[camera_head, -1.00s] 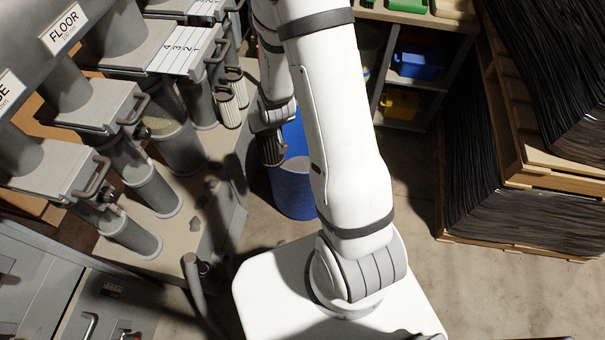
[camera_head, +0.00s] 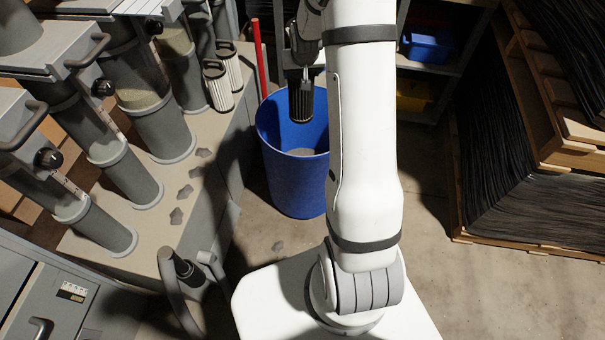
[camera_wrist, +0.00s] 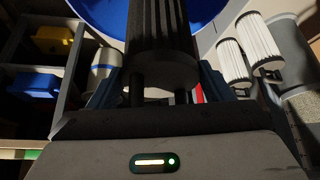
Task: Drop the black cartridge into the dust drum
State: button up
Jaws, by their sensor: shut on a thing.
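The black cartridge (camera_head: 301,103) is a dark ribbed cylinder. It hangs upright from my gripper (camera_head: 303,74), over the mouth of the blue dust drum (camera_head: 300,185), with its lower end at about the rim's height in the picture. In the wrist view the black cartridge (camera_wrist: 160,35) is between the fingers of my gripper (camera_wrist: 160,85), which is shut on it. The blue drum (camera_wrist: 100,14) shows behind it. The drum stands on the floor, and some grey matter shows inside it.
Two white pleated cartridges (camera_head: 218,85) stand on the bench (camera_head: 185,185) left of the drum, near clear cylinders (camera_head: 160,110). A red pole (camera_head: 259,60) stands behind the drum. Shelves with a blue bin (camera_head: 428,45) are behind right; stacked black sheets (camera_head: 530,170) are far right.

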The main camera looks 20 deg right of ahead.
aim_at(312, 76)
jog(key=shift+w+d+f+m+b, duration=0.1)
jog(key=shift+w+d+f+b, duration=0.1)
jog(key=shift+d+b, duration=0.35)
jog(key=shift+w+d+f+m+b, duration=0.1)
jog(key=shift+w+d+f+b, duration=0.15)
jog(key=shift+d, duration=0.4)
jog(key=shift+w+d+f+m+b, duration=0.1)
jog(key=shift+w+d+b, duration=0.05)
jog(key=shift+d+b, duration=0.4)
notch_tip(312, 76, down, 6)
jog(key=b, duration=0.3)
jog(key=shift+r, duration=0.1)
jog(key=o, duration=1.8)
jog(key=shift+c, duration=0.2)
jog(key=shift+s, duration=0.1)
jog(key=shift+p+v, duration=0.65)
jog(key=shift+v, duration=3.25)
jog(key=shift+a, duration=0.15)
